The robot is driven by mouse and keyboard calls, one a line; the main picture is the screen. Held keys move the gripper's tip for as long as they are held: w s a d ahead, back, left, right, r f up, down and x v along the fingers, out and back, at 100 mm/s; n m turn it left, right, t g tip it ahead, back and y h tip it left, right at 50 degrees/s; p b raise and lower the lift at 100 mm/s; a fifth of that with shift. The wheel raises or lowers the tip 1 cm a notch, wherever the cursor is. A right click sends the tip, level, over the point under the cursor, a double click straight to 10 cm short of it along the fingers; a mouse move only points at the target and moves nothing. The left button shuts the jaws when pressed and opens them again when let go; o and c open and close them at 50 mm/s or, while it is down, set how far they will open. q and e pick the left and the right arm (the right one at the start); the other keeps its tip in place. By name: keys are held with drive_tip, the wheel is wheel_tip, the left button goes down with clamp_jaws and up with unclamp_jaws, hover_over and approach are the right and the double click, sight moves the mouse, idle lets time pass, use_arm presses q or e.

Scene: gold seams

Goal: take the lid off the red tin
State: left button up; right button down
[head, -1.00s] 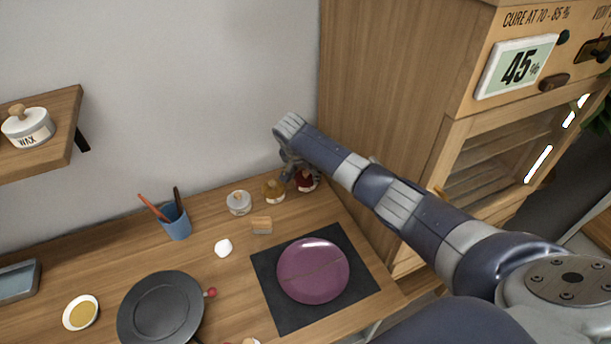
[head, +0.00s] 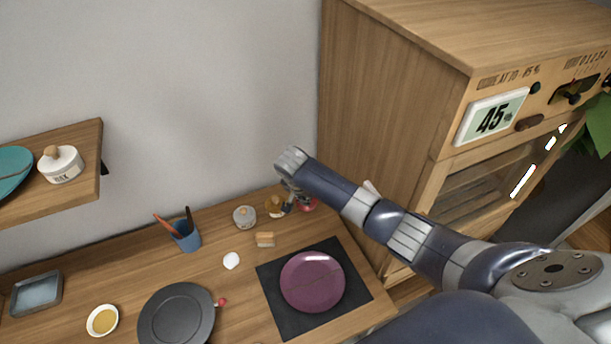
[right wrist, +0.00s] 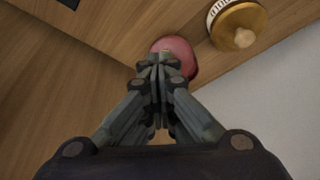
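The red tin (head: 309,205) stands at the back right of the wooden counter, near the cabinet's side, partly hidden by my right gripper. In the right wrist view its round pinkish-red top (right wrist: 180,47) shows just beyond the fingertips, which cover its lower left part. My right gripper (head: 287,205) is low beside the tin. In the right wrist view its fingers (right wrist: 158,65) are drawn together. I see nothing clearly held between them, and whether they touch the lid is hidden. My left gripper is out of view.
A gold tin (head: 275,207) with a wooden knob stands close to the left of the red tin, then a grey-white tin (head: 244,216). The cabinet (head: 395,110) rises on the right. A purple plate (head: 312,284) lies on a dark mat (head: 285,318) in front.

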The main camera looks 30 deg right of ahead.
drive_tip(key=s+a, duration=0.3)
drive_tip(key=s, duration=0.5)
drive_tip(key=shift+s+a+r, duration=0.25)
drive_tip(key=shift+a+r, duration=0.15)
drive_tip(key=shift+c, duration=2.4)
unclamp_jaws()
